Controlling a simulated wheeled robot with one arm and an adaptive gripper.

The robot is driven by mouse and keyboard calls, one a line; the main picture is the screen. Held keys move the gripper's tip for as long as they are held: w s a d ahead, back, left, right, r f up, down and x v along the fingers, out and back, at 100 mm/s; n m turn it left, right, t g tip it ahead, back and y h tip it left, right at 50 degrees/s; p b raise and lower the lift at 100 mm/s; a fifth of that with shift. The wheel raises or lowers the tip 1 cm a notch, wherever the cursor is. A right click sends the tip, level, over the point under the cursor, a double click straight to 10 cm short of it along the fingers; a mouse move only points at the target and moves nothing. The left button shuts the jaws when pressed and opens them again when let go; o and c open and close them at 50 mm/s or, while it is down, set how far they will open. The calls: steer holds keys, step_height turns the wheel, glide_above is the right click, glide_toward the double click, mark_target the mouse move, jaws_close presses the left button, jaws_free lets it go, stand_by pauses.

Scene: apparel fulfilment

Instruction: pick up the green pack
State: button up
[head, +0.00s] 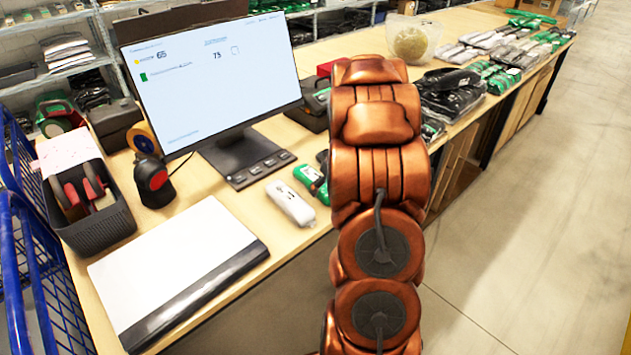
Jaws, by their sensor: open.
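A small green pack (310,178) lies on the table just left of my copper-coloured arm, which hides part of its surroundings. A white pack (290,204) lies just in front of it. More green packs (497,77) lie among grey and black packs along the right part of the table, and others (540,20) are at its far end. My arm rises through the middle of the picture over the table's front edge. My gripper does not show; the arm hides that area. Which green pack is meant cannot be told.
A monitor (215,75) stands on the table (205,180), with a scanner (153,181), a grey bin (98,222) and a white flat board (180,265) nearby. Black packs (450,95) and a clear tub (412,40) are right of my arm. The floor (520,220) at right is clear.

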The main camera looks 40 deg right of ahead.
steer(key=shift+x, duration=1)
steer(key=c, duration=1.3)
steer(key=shift+o, duration=0.2)
steer(key=shift+r, duration=0.15)
